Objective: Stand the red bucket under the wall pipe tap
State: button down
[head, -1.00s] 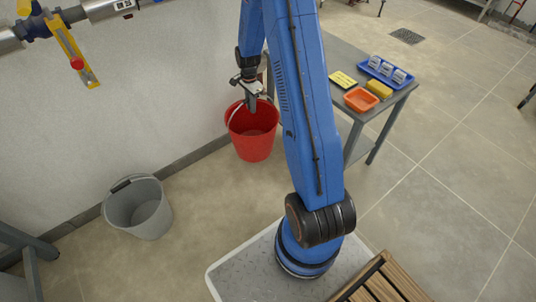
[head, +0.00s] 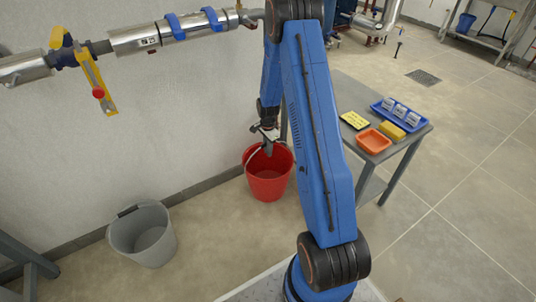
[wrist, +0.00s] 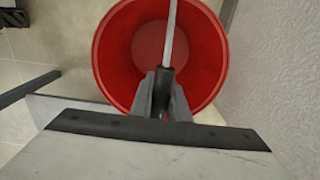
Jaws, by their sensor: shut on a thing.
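The red bucket (head: 268,184) hangs upright or stands close to the wall, left of my arm in the head view; I cannot tell whether its base touches the floor. My gripper (head: 268,146) is above its rim, shut on the bucket's handle. In the wrist view the gripper (wrist: 162,95) is closed on the dark grip of the handle, with the empty red bucket (wrist: 115,50) below. The wall pipe (head: 150,38) runs along the wall at the upper left.
A grey bucket (head: 143,238) stands on the floor by the wall at left. A grey table (head: 357,100) with a blue tray (head: 388,106), orange tray (head: 373,141) and yellow sponge (head: 391,131) stands right of my arm. Floor between the buckets is clear.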

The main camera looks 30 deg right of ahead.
jog(key=shift+f, duration=1.2)
jog(key=c, duration=1.7)
grip_release()
